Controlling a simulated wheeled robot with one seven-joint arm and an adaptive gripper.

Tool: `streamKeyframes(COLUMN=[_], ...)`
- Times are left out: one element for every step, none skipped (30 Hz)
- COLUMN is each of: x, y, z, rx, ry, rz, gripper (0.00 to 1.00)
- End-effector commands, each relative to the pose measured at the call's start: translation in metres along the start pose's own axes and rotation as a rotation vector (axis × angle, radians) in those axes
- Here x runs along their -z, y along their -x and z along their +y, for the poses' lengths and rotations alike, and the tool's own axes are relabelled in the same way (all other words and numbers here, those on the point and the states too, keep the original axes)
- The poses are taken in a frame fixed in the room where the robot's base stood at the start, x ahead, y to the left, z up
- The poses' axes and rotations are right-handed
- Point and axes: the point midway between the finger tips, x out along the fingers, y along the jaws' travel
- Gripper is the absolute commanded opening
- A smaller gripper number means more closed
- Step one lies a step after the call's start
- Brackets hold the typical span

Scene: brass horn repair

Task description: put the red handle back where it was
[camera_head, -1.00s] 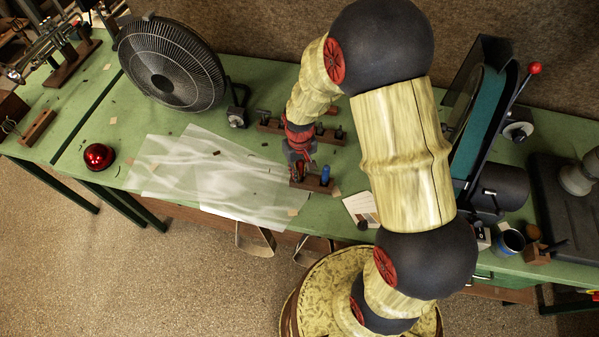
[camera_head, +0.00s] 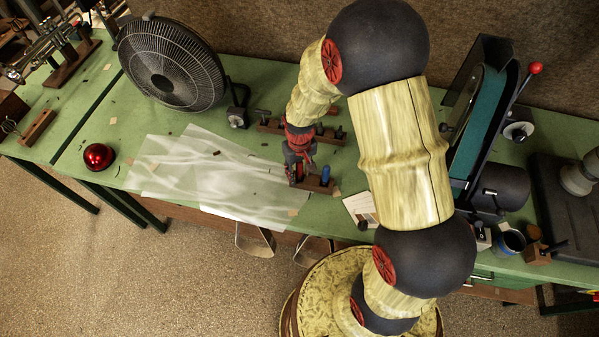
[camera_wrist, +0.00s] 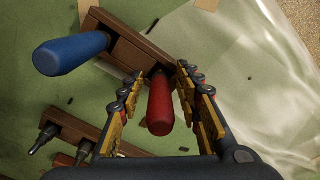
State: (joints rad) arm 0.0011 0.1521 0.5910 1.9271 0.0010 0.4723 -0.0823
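The red handle (camera_wrist: 160,106) stands in a small wooden rack (camera_wrist: 135,50) and points up toward the wrist camera. The blue handle (camera_wrist: 72,53) sits in the same rack, to its left; it also shows in the head view (camera_head: 325,174). My gripper (camera_wrist: 160,72) is open, with one finger on each side of the red handle. Gaps show between the handle and both fingers. In the head view my gripper (camera_head: 297,172) is over the left end of the rack (camera_head: 316,186) and mostly hides the red handle. The handle's lower end is hidden in the rack.
A longer wooden rack (camera_head: 327,136) with dark-tipped tools lies just behind. A translucent sheet (camera_head: 230,185) covers the bench to the left. A fan (camera_head: 172,65) and a red dome (camera_head: 98,156) stand further left. A belt sander (camera_head: 480,125) is at right.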

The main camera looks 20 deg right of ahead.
Motion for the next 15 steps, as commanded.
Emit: streamKeyframes(x=[0.000, 0.000, 0.000, 0.001, 0.001, 0.001, 0.001, 0.001, 0.001, 0.002, 0.001, 0.001, 0.002, 0.002, 0.001], y=[0.001, 0.002, 0.004, 0.007, 0.010, 0.015, 0.020, 0.025, 0.033, 0.039, 0.046, 0.054, 0.061, 0.067, 0.075], z=[0.000, 0.000, 0.000, 0.000, 0.000, 0.000, 0.000, 0.000, 0.000, 0.000, 0.000, 0.000, 0.000, 0.000, 0.000], rx=[0.000, 0.000, 0.000, 0.000, 0.000, 0.000, 0.000, 0.000, 0.000, 0.000, 0.000, 0.000, 0.000, 0.000, 0.000], ry=[0.000, 0.000, 0.000, 0.000, 0.000, 0.000, 0.000, 0.000, 0.000, 0.000, 0.000, 0.000, 0.000, 0.000, 0.000], rz=[0.000, 0.000, 0.000, 0.002, 0.002, 0.004, 0.005, 0.004, 0.005, 0.006, 0.004, 0.006, 0.006, 0.006, 0.005], gripper=[0.34, 0.34, 0.34, 0.34, 0.34, 0.34, 0.34, 0.34, 0.34, 0.34, 0.34, 0.34, 0.34, 0.34, 0.34])
